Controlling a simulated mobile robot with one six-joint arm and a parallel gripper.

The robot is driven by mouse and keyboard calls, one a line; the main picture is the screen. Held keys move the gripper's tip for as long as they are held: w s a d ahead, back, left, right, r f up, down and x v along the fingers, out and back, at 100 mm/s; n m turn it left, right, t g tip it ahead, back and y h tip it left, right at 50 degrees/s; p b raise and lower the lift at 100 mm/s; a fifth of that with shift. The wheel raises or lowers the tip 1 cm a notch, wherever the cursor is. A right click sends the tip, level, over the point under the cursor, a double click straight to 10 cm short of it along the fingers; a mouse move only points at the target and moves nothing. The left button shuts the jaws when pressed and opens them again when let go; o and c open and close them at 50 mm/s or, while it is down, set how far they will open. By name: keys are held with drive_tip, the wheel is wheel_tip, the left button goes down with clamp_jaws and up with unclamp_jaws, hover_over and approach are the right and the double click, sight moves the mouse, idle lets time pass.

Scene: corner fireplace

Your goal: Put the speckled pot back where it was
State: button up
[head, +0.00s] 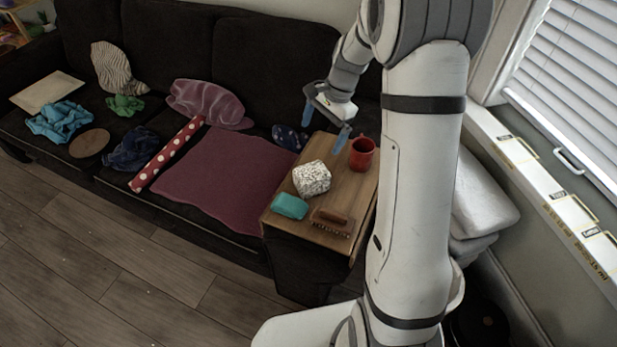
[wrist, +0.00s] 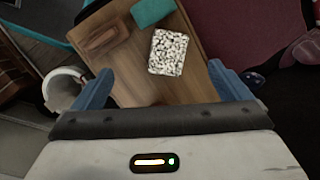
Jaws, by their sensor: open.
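The speckled pot (head: 311,178), a blocky white piece with dark specks, stands on the wooden top (head: 335,222) of the sofa's arm. In the wrist view the pot (wrist: 167,52) lies ahead of my gripper, between the lines of the two fingers. My gripper (head: 324,125) is open and empty, with blue fingers, above the back part of the wooden top. It is apart from the pot, up and behind it in the head view. The wrist view shows both fingers of my gripper (wrist: 160,72) spread wide with nothing between them.
A red mug (head: 362,153) stands right of the pot. A teal block (head: 290,206) and a brown brush (head: 331,221) lie in front of it. A dark blue patterned item (head: 290,137) lies on the sofa behind. Left is a maroon cloth (head: 222,178) and a dotted red roll (head: 166,155).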

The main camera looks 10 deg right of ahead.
sight(313, 171)
drive_tip(key=w+f+m+b, duration=0.1)
drive_tip(key=f, duration=0.3)
drive_tip(key=w+d+f+m+b, duration=0.1)
drive_tip(key=f, duration=0.3)
drive_tip(key=w+f+m+b, duration=0.1)
drive_tip(key=w+f, duration=0.1)
drive_tip(key=f, duration=0.3)
drive_tip(key=shift+w+d+g+y, duration=0.1)
drive_tip(key=shift+d+g+y, duration=0.1)
drive_tip(key=shift+g+y, duration=0.15)
drive_tip(key=x, duration=0.7)
drive_tip(key=shift+a+r, duration=0.15)
drive_tip(key=shift+a, duration=0.15)
drive_tip(key=shift+a+f, duration=0.2)
drive_tip(key=shift+f, duration=0.25)
drive_tip(key=shift+f+b, duration=0.25)
drive_tip(key=shift+b, duration=0.1)
drive_tip(key=shift+c, duration=0.3)
drive_tip(key=shift+r, duration=0.1)
drive_tip(key=c, duration=1.3)
